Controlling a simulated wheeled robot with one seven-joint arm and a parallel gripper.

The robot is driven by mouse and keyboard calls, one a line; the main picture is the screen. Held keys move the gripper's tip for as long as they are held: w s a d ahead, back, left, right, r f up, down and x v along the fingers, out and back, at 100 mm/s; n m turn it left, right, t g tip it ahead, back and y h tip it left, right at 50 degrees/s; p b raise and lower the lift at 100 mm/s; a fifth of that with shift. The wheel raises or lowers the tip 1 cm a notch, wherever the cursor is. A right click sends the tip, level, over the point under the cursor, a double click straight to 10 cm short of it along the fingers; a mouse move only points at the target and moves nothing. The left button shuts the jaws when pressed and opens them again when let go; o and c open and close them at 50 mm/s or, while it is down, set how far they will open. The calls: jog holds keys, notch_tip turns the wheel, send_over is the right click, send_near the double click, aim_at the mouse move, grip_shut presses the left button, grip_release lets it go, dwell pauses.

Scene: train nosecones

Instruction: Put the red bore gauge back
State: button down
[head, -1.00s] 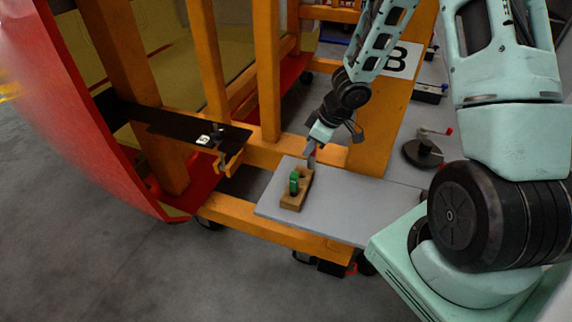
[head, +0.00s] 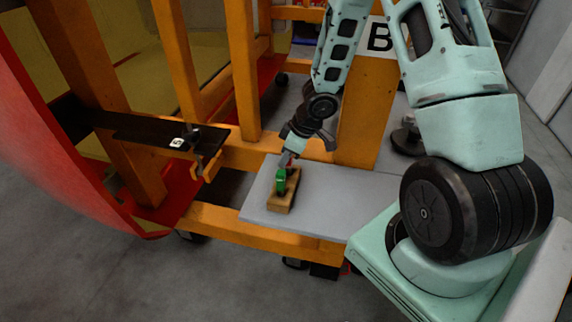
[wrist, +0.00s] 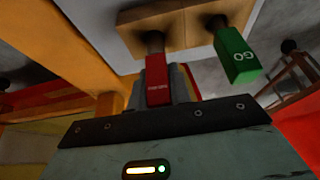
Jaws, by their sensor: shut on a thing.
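The red bore gauge (wrist: 158,82) is between the fingers of my gripper (wrist: 166,90) in the wrist view. Its dark stem meets a dark hole in the wooden block (wrist: 180,32); I cannot tell how deep it sits. The green gauge (wrist: 236,55), marked GO, stands in the block's other hole. In the head view, my gripper (head: 288,160) is at the far end of the block (head: 283,203), just behind the green gauge (head: 281,181). The red gauge is mostly hidden there.
The block rests on a grey shelf (head: 330,205) on the orange frame (head: 255,232). A black bracket (head: 150,132) with a clamp lies left. An orange post marked B (head: 365,115) rises behind. The right part of the shelf is clear.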

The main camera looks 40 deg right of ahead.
jog(key=shift+f, duration=0.8)
jog(key=shift+r, duration=0.15)
jog(key=c, duration=1.3)
grip_release()
